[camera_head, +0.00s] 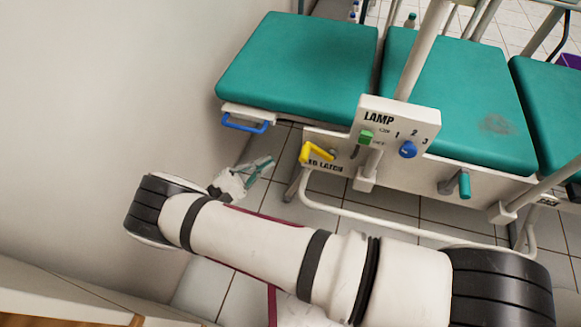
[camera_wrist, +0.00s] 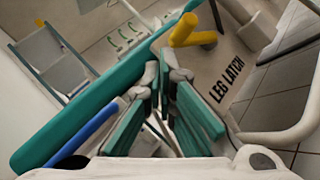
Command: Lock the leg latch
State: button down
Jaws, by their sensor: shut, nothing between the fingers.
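A blue handle (camera_head: 245,124) sits under the leg cushion (camera_head: 298,65), above my gripper. A LAMP box (camera_head: 397,125) with a green switch and blue knob stands right of the lever. A white tube frame (camera_head: 390,225) runs below. A wall is left; open tiled floor lies beneath.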

jog(key=s+a+f+n+t+y+b, duration=0.1)
jog(key=s+a+f+n+t+b, duration=0.1)
jog(key=f+t, duration=0.4)
notch_tip(320, 180, down, 3)
jog(key=shift+s+f+n+t+b, duration=0.2)
jog(key=shift+s+n+t+b, duration=0.15)
jog(key=shift+s+n, duration=0.35)
jog(key=shift+s, duration=0.1)
jog(key=s+r+b+x, duration=0.1)
jog(key=s+x, duration=0.1)
jog(key=x, duration=1.1)
jog(key=shift+s+d+r+b, duration=0.2)
jog(key=shift+d+b, duration=0.05)
jog(key=shift+b, duration=0.1)
jog(key=shift+r, duration=0.1)
jog(key=shift+r+m+g+p, duration=0.3)
jog(key=shift+m+g+p, duration=0.45)
jog(key=shift+m+g, duration=0.3)
